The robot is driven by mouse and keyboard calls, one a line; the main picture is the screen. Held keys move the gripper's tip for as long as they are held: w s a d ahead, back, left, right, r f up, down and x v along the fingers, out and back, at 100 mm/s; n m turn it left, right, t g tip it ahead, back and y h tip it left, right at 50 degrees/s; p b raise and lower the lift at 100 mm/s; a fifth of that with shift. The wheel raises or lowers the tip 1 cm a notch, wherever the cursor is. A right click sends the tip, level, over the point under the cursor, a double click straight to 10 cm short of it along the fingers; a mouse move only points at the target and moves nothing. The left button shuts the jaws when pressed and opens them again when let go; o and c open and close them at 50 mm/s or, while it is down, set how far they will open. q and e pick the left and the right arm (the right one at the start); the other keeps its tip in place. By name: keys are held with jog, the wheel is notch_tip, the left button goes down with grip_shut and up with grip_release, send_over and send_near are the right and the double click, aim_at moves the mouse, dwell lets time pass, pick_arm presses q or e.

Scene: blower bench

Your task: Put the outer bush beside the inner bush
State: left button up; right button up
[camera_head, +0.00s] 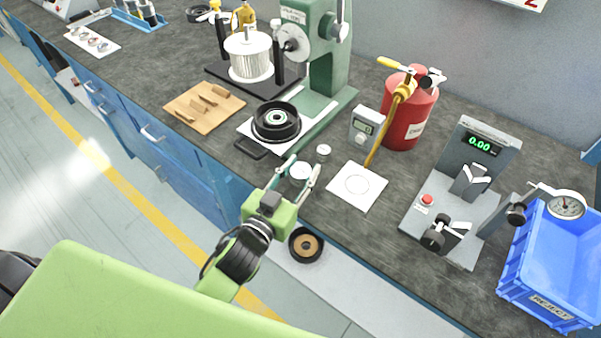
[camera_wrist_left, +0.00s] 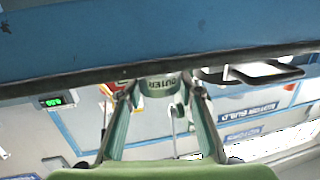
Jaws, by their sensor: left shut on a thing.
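The outer bush (camera_head: 300,172) is a pale short cylinder held between the fingertips of my left gripper (camera_head: 303,165), near the bench's front edge. My right gripper is not in view.
A white card with a circle (camera_head: 357,185) lies to the right. A grey gauge (camera_head: 364,127) and red canister (camera_head: 410,110) stand behind. A blue bin (camera_head: 550,260) is far right.

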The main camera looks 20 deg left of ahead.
pick_arm(q)
jog(key=shift+f, duration=0.4)
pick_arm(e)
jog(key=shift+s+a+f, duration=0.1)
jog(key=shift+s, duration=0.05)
pick_arm(q)
jog(key=shift+f, duration=0.1)
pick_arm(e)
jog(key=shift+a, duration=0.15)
pick_arm(q)
jog(key=o, duration=1.3)
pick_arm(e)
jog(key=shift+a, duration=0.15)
